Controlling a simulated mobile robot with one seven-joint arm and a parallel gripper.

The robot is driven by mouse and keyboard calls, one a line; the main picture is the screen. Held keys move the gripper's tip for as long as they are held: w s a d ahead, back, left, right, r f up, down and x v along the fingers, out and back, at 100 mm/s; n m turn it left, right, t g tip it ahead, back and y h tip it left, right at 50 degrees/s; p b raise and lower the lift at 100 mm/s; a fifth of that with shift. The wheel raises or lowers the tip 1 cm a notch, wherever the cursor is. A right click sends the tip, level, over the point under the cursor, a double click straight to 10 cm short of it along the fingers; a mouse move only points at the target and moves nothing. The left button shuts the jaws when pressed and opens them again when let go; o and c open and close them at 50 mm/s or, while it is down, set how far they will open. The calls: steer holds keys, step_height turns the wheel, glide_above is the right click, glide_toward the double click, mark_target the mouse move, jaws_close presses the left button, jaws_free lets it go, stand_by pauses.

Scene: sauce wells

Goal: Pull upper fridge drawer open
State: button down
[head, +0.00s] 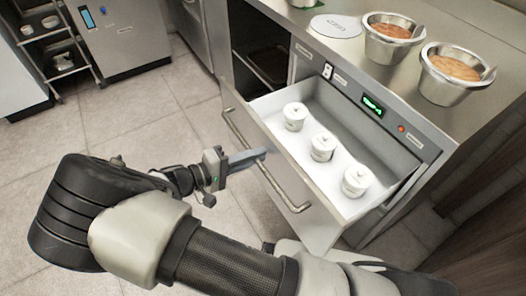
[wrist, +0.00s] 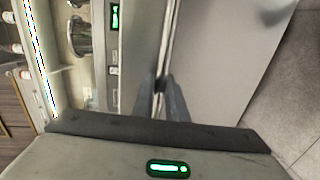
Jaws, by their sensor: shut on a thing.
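The upper fridge drawer (head: 318,226) stands pulled out from the steel counter in the head view, its white inside showing. It holds three white lidded pots (head: 322,147) in a row. A long metal bar handle (head: 283,194) runs along its front. My gripper (head: 262,154) reaches the handle from the left, near its middle. In the wrist view my gripper (wrist: 162,84) has its two fingers closed about the handle bar (wrist: 166,50), with the drawer's grey front (wrist: 215,60) to the right.
Two steel bowls of orange-brown sauce (head: 456,68) (head: 394,30) and a round white disc (head: 335,27) stand on the countertop. A green display (head: 373,106) sits on the panel behind the drawer. An open dark compartment (head: 262,62) lies left of it. The tiled floor (head: 130,135) at left is clear.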

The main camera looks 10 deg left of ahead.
steer(key=shift+s+a, duration=0.15)
steer(key=shift+s, duration=0.05)
steer(key=c, duration=2.1)
jaws_free()
steer(key=p+v, duration=0.2)
steer(key=v, duration=1.5)
steer(key=shift+s+a, duration=0.1)
steer(key=shift+s, duration=0.05)
steer(key=shift+r, duration=0.1)
